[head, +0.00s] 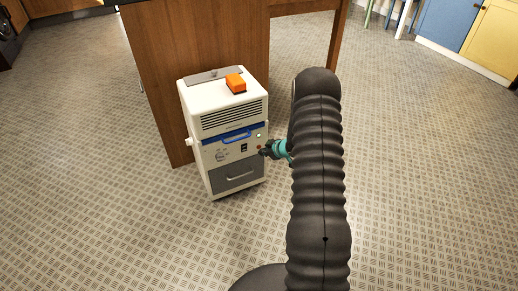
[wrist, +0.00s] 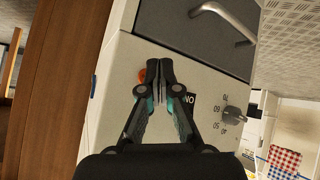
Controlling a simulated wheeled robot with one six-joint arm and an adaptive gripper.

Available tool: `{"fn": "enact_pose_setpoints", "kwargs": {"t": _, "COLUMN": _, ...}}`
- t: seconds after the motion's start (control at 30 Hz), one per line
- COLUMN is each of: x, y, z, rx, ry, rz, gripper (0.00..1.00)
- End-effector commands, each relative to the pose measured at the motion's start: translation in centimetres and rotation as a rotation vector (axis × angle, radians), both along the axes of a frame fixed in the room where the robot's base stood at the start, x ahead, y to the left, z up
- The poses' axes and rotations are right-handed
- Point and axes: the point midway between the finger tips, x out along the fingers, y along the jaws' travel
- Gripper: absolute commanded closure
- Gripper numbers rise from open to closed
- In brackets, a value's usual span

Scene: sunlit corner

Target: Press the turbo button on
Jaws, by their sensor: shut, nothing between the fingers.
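A white appliance (head: 225,115) stands on the floor against a wooden panel. Its front has a small orange-red round button (head: 260,147), also in the wrist view (wrist: 142,74), partly hidden behind my fingertips. I cannot read a turbo label on any control. A black switch marked with white letters (wrist: 189,99) is partly behind my finger in the wrist view. A dial with numbers (wrist: 235,113) sits to its right. My gripper (head: 264,152), also in the wrist view (wrist: 159,66), is shut and empty, close in front of the button. I cannot tell whether it touches.
An orange box (head: 236,83) stands on top of the appliance. A grey drawer front with a handle (head: 237,176) is at its bottom. A brown wooden panel (head: 165,90) stands behind it. The patterned floor is clear on both sides.

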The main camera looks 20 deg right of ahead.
Motion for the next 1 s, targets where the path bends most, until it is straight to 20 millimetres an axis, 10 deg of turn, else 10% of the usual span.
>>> {"fn": "enact_pose_setpoints", "kwargs": {"t": 1.0, "x": -6.0, "y": -0.2, "z": 0.0, "rx": 0.001, "ry": 0.000, "rz": -0.001, "gripper": 1.00}}
